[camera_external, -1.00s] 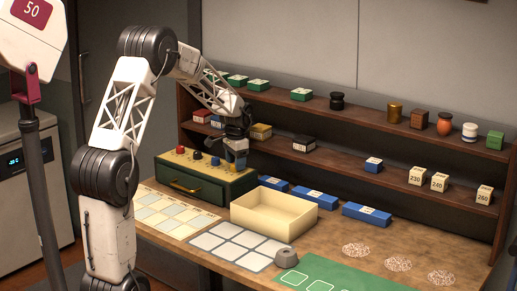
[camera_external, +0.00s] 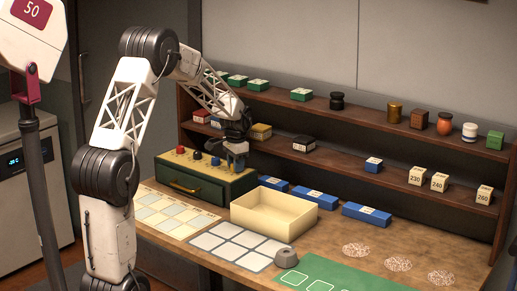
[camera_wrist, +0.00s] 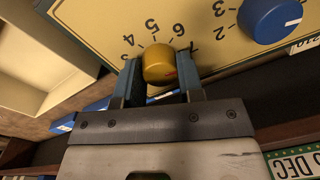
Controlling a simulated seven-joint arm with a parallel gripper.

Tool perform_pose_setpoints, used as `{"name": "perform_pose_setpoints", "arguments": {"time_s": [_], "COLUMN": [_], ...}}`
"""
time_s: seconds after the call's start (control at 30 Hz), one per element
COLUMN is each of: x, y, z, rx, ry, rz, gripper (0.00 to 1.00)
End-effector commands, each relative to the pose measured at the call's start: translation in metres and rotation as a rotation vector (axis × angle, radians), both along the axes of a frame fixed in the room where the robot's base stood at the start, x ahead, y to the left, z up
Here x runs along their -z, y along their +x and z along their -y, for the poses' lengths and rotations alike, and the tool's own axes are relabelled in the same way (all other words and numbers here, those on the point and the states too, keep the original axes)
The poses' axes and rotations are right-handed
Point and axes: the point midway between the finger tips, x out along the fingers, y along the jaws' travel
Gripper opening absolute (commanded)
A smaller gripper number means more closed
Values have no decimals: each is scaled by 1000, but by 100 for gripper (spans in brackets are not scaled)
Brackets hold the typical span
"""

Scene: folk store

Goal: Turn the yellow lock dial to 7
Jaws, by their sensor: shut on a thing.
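The yellow lock dial (camera_wrist: 158,63) sits on the cream-yellow top panel (camera_wrist: 115,25) of a box, with printed numbers 3 to 7 visible around it. My gripper (camera_wrist: 159,80) has its two blue fingers on either side of the dial, shut on it. In the external view, my gripper (camera_external: 237,160) is at the right end of the green lock box (camera_external: 205,188) and hides the yellow dial there.
A blue dial (camera_wrist: 270,18) is beside the yellow one, and a red dial (camera_external: 197,155) is farther left. An open cream tray (camera_external: 270,222) stands right of the box. Shelves (camera_external: 335,160) with small goods rise behind it.

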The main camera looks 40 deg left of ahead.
Motion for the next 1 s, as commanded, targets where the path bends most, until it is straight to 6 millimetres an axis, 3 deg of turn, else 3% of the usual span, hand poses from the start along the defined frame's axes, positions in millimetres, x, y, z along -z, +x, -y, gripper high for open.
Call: {"name": "perform_pose_setpoints", "arguments": {"time_s": [0.5, 0.53, 0.7, 1.0], "x": [0, 0, 0, -1], "y": [0, 0, 0, 0], "z": [0, 0, 0, 0], "rx": [-92, -92, -92, -92], "ry": [0, 0, 0, 0], "rz": [0, 0, 0, 0], "gripper": [11, 36, 60, 60]}}
